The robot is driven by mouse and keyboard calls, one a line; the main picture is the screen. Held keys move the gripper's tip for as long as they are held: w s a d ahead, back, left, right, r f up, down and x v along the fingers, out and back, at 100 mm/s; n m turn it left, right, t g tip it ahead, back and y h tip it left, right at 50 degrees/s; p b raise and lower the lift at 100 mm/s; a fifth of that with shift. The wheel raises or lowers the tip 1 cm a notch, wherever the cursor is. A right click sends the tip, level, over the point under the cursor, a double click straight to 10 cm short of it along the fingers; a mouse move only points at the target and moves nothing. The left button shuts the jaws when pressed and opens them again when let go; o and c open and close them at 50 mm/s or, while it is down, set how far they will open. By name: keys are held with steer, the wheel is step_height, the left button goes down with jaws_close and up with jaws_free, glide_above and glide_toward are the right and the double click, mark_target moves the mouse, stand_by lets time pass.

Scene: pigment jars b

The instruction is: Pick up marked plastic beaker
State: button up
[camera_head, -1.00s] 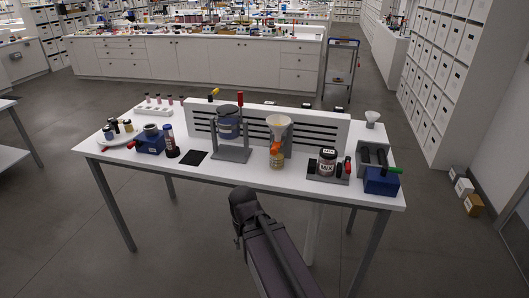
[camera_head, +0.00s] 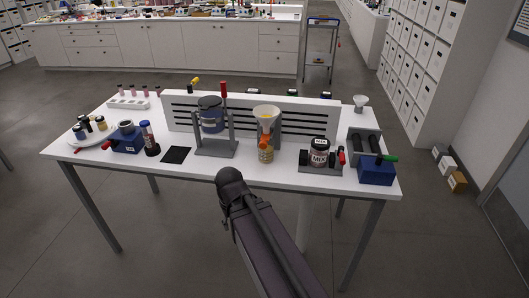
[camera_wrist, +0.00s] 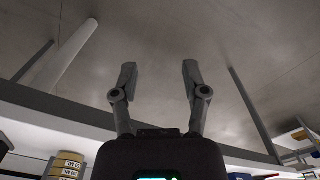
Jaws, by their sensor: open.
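I cannot pick out a marked plastic beaker with certainty in either view. In the head view my arm's end is in front of the table's front edge, apart from everything on the table; the fingers are not clear there.
The white table (camera_head: 205,172) carries a jar labelled MIX (camera_head: 319,151), a blue box with a grey device (camera_head: 376,169), a black square (camera_head: 175,155), a round plate with jars (camera_head: 78,138) and a slotted panel (camera_head: 180,118). A small funnel (camera_head: 360,102) is behind. Floor in front is free.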

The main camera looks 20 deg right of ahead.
steer(key=o, duration=0.3)
steer(key=shift+d, duration=0.1)
steer(key=shift+o, duration=0.7)
steer(key=shift+w+d, duration=0.1)
steer(key=shift+w, duration=0.05)
steer(key=n+t+h+b, duration=0.5)
steer(key=n+h, duration=0.7)
steer(key=n, duration=1)
glide_toward(261, 156)
steer(key=shift+s+a+f, duration=0.15)
steer(key=shift+s+a, duration=0.15)
steer(key=shift+a, duration=0.3)
steer(key=shift+w+r+n+h, duration=0.2)
steer(key=shift+r+n+h, duration=0.05)
steer(key=shift+n+h, duration=0.05)
steer(key=shift+d+f, duration=0.1)
steer(key=shift+d, duration=0.05)
steer(key=b+x, duration=0.2)
steer(key=x, duration=0.5)
steer(key=shift+w+f+b, duration=0.1)
steer(key=shift+f+b, duration=0.1)
steer(key=shift+b, duration=0.2)
steer(key=shift+w+d+f, duration=0.1)
steer(key=shift+w+d, duration=0.05)
steer(key=shift+d, duration=0.35)
